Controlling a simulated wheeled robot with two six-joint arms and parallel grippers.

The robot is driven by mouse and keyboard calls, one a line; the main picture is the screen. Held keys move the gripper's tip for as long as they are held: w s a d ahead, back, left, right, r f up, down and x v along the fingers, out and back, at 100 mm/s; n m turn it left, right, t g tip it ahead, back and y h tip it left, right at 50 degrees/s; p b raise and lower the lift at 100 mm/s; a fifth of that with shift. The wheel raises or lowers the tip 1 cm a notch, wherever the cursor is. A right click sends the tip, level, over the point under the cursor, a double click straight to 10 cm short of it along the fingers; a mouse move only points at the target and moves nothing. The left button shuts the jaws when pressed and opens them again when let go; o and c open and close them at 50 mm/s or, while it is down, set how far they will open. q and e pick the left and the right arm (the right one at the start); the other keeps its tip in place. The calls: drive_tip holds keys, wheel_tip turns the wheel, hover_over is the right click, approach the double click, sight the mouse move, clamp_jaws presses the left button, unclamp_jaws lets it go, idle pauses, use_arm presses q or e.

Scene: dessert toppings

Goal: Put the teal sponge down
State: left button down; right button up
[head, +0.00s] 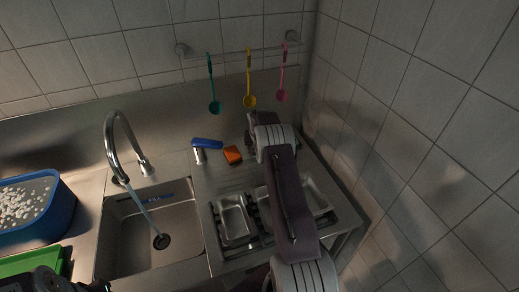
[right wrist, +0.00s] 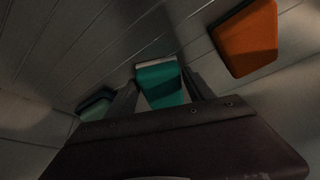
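The teal sponge (right wrist: 160,86) is between the two fingers of my right gripper (right wrist: 158,76) in the right wrist view. The fingertips appear to touch its sides, so the gripper looks shut on it. A pale layer shows along its far edge. In the head view my right arm reaches up over the drainboard, and the sponge is hidden behind it. An orange sponge (head: 232,155) lies on the drainboard left of my right wrist; it also shows in the right wrist view (right wrist: 247,38). Dark parts of my left arm show at the bottom left; its fingers cannot be made out.
A sink (head: 150,235) with running water is left of the drainboard. A blue object (head: 207,141) lies near the orange sponge. Metal trays (head: 234,220) sit in front. Several spoons hang from a rail (head: 240,53). A blue tub (head: 50,222) and green tray (head: 35,262) are left.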

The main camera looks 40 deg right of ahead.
drive_tip(key=shift+o, duration=0.5)
drive_tip(key=shift+r, duration=0.4)
drive_tip(key=b+v, duration=0.1)
drive_tip(key=v, duration=1)
drive_tip(key=shift+r, duration=0.3)
drive_tip(key=shift+s+a+f, duration=0.1)
